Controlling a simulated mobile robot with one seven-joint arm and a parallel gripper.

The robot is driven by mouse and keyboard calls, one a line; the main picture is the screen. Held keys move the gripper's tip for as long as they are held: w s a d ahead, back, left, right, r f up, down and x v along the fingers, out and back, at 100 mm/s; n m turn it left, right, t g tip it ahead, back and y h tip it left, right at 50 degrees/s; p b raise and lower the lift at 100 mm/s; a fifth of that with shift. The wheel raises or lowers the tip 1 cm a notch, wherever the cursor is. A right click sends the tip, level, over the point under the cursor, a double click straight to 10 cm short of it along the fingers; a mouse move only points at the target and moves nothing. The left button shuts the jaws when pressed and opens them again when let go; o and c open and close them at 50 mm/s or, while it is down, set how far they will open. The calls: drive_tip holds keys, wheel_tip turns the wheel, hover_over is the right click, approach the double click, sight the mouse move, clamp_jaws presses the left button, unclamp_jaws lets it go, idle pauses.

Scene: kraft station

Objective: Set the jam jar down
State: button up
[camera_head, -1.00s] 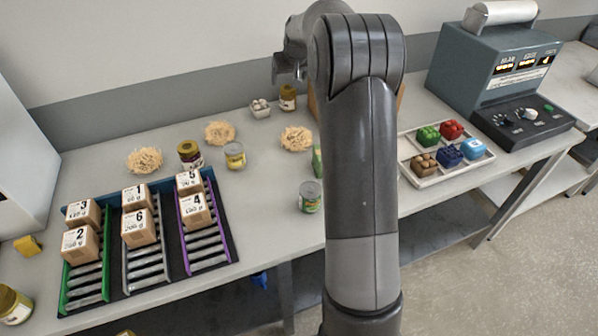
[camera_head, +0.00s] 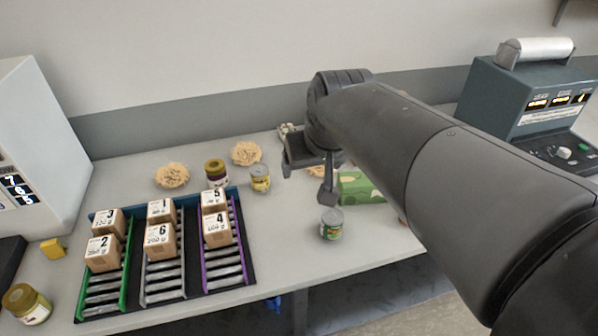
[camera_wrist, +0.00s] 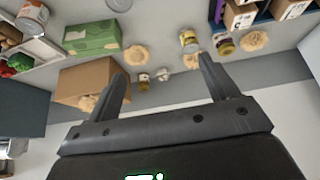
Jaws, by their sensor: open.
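My gripper (camera_head: 326,188) is open, seen partly from the side at the end of my arm; its two fingers (camera_wrist: 162,70) are wide apart in the wrist view with nothing held. A dark jar with a yellow lid (camera_head: 216,172) stands upright on the table behind the parcel racks; it also shows in the wrist view (camera_wrist: 222,43). Another yellow-lidded jar (camera_head: 27,304) is at the front left. A third jar (camera_wrist: 143,80) shows between the fingers in the wrist view, farther off. I cannot tell which is the jam jar.
A tin (camera_head: 331,224) and a green box (camera_head: 360,187) are near my gripper. Racks (camera_head: 165,275) hold several numbered parcels. A cardboard box (camera_wrist: 85,82) shows in the wrist view. Table space between racks and tin is clear.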

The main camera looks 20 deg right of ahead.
drive_tip(key=s+a+f, duration=0.1)
drive_tip(key=s+f, duration=0.3)
drive_tip(key=s, duration=0.5)
drive_tip(key=shift+s, duration=0.3)
drive_tip(key=shift+o, duration=0.3)
drive_tip(key=shift+a, duration=0.1)
